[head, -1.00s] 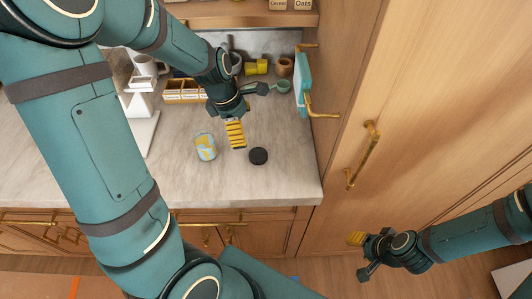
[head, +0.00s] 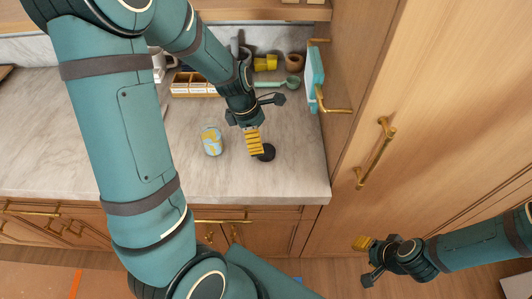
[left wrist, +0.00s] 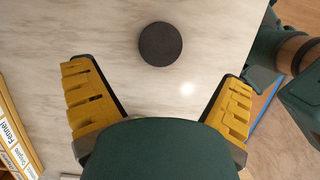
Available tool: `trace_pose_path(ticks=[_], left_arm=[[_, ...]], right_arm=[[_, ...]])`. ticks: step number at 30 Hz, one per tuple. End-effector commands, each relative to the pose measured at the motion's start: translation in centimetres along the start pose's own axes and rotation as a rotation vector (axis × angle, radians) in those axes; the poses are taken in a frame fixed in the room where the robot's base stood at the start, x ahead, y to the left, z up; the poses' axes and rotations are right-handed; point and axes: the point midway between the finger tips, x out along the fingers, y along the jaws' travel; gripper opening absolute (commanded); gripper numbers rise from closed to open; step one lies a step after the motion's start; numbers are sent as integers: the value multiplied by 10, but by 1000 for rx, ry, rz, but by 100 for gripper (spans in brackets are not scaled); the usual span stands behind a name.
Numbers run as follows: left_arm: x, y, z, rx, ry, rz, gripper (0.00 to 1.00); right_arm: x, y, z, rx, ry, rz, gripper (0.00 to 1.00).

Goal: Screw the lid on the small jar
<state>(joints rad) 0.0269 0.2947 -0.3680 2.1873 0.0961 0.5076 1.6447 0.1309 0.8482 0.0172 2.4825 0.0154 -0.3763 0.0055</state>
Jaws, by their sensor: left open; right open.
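The small jar (head: 212,141), with a blue and yellow pattern, stands on the marble counter. The black round lid (head: 266,152) lies flat to its right, partly hidden by my left gripper. My left gripper (head: 254,141) is open and empty, above the counter beside the lid. In the left wrist view the lid (left wrist: 160,44) shows whole, ahead of the spread yellow fingers (left wrist: 157,78) and not between them. The jar is out of that view. My right gripper (head: 364,260) is open and empty, off the counter at the lower right.
A spice rack (head: 193,84) stands behind the jar. Yellow (head: 266,63) and brown (head: 294,62) cups and a green scoop (head: 291,83) sit at the back. The counter (head: 180,175) in front of the jar is clear.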

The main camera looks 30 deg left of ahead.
Motion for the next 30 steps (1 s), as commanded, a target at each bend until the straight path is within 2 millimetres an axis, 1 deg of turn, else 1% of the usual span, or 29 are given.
trace_pose_path(ticks=[1, 4, 17, 20, 27, 30], left_arm=[[8, 0, -1, -1, 1, -1, 97], [16, 0, -1, -1, 0, -1, 97], [19, 0, 0, 0, -1, 1, 97], [28, 0, -1, -1, 0, -1, 97], [62, -1, -3, -1, 1, -2, 97], [70, 0, -2, 0, 0, 0, 97]], right_arm=[[3, 1, 0, 0, 0, 1, 47], [5, 2, 0, 0, 0, 1, 47], [6, 2, 0, -1, 0, 1, 47], [8, 3, 1, -1, -1, 1, 47], [18, 6, 6, -3, -10, 0, 47], [19, 7, 7, -4, -12, 0, 47]])
